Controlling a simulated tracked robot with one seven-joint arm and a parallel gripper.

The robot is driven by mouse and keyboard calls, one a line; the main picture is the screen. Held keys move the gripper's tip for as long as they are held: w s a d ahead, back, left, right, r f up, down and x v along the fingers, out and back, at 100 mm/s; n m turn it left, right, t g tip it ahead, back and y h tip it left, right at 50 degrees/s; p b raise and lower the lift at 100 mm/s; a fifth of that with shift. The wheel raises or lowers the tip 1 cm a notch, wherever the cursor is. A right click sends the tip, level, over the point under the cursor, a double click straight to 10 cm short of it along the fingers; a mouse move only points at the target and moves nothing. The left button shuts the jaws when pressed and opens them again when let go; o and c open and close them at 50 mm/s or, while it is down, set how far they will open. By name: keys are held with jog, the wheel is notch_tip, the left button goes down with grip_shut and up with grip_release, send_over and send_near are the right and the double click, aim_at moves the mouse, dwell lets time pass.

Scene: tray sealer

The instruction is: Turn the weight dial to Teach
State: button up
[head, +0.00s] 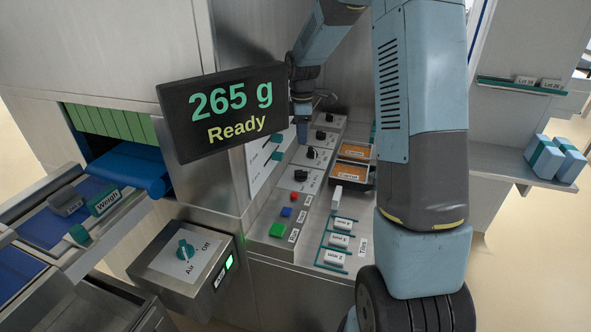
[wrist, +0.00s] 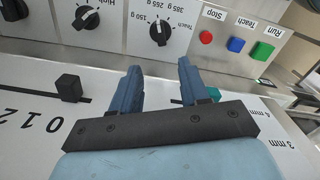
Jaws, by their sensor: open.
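The weight dial (wrist: 161,32) is a black knob on a pale panel in the wrist view, with labels 150 g, 265 g, 385 g and Teach around it. Its white mark appears to point toward 265 g. In the head view the dial (head: 300,175) is the one closest to the coloured buttons. The display (head: 223,110) reads "265 g" and "Ready". My gripper (wrist: 160,72) is open and empty, its two blue fingers pointing toward the dial without touching it. In the head view my gripper (head: 302,132) hangs above the row of dials, its fingertips partly hidden.
Red (wrist: 206,37), blue (wrist: 236,45) and green (wrist: 263,51) buttons sit beside the dial. Another black dial (wrist: 87,18) is on its other side. A black slider (wrist: 68,86) and a teal slider (wrist: 213,94) stand out from the scale panel near my fingers.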

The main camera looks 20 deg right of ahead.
aim_at(301, 175)
notch_tip(301, 175, down, 14)
jog(key=shift+w, duration=0.1)
dwell(0.5)
grip_shut()
dwell(0.4)
